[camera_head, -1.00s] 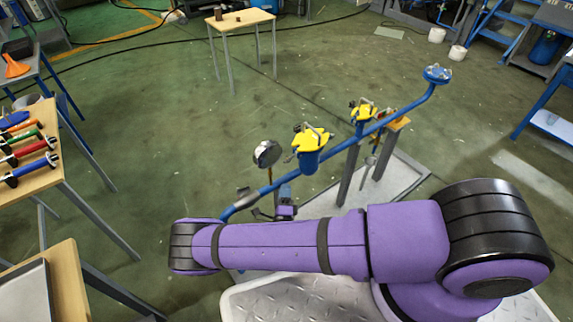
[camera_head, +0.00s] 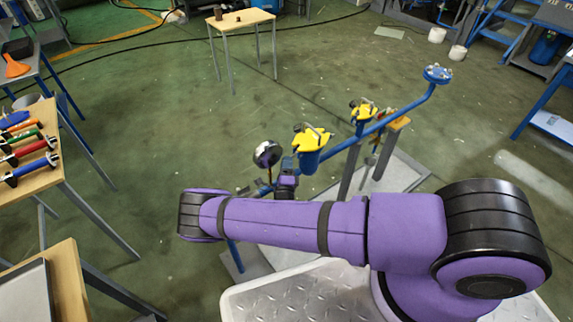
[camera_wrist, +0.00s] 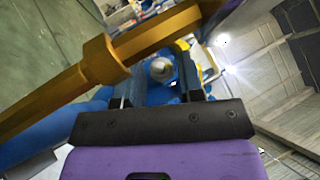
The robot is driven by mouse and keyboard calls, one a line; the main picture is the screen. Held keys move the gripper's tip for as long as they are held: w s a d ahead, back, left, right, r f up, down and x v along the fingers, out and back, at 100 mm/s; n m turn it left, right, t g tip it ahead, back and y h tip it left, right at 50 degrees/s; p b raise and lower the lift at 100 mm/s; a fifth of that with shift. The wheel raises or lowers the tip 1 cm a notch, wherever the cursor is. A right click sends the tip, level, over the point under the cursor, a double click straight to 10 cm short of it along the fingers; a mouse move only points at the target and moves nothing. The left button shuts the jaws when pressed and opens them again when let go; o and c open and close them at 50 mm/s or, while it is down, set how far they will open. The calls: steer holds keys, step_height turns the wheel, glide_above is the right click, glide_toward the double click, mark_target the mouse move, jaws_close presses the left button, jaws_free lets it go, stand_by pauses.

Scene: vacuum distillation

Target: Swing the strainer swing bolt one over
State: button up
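The near strainer (camera_head: 312,140) has a blue body and a yellow lid with metal bolt parts on top. It stands on the blue pipe (camera_head: 405,108). A second yellow-lidded strainer (camera_head: 363,112) stands farther along. The individual swing bolts are too small to tell apart. My gripper (camera_head: 287,168) is just left of the near strainer, below its lid, partly hidden by my arm. In the wrist view, my gripper's dark fingers (camera_wrist: 160,88) are apart. A rounded silver end (camera_wrist: 160,69) shows between or beyond them, against blue; I cannot tell whether they touch it.
A round gauge (camera_head: 267,153) stands close left of my gripper. A brass-coloured rod with a collar (camera_wrist: 100,62) crosses close in the wrist view. A tool table (camera_head: 35,180) stands at left, and a small table (camera_head: 240,17) at the back. Open floor lies between.

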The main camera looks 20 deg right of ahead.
steer(key=shift+c, duration=0.2)
jaws_close()
steer(key=shift+r+m+g, duration=0.4)
steer(key=shift+m+g, duration=0.2)
steer(key=shift+m, duration=0.2)
steer(key=shift+o, duration=0.2)
jaws_free()
steer(key=v, duration=1.1)
